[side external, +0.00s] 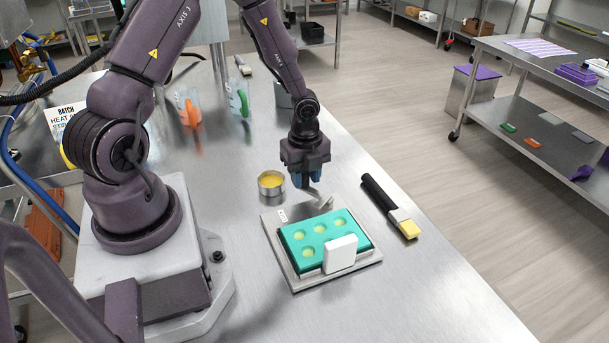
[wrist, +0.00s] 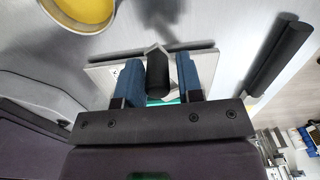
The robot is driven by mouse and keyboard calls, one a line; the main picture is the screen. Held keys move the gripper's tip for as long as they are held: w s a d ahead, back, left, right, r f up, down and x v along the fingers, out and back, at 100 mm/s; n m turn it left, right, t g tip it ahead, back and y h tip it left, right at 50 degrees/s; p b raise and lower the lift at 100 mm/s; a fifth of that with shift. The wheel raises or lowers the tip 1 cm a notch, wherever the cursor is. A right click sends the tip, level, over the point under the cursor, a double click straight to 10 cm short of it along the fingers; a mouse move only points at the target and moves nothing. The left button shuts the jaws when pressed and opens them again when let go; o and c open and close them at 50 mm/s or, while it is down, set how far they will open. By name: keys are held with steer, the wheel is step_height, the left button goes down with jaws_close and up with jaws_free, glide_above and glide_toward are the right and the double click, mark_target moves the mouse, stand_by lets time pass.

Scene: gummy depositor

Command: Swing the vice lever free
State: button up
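The vice has a grey metal base plate (side external: 296,280) on the steel table. It holds a teal mould (side external: 325,235) with several pale round cavities, beside a white block (side external: 341,253). The metal vice lever (side external: 320,198) stands at the plate's far edge, just below my gripper (side external: 309,177). In the wrist view the lever's black grip (wrist: 158,75) lies between the two blue fingers of my gripper (wrist: 160,78). The fingers look open, with a narrow gap visible at least on the right of the grip. My gripper hides part of the plate and mould there.
A metal cup of yellow liquid (side external: 271,184) stands left of my gripper, close to the vice. A black-handled brush (side external: 390,206) lies to the right. The table's front area is clear.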

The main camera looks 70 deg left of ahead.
steer(key=shift+o, duration=0.9)
step_height(320, 180, up, 13)
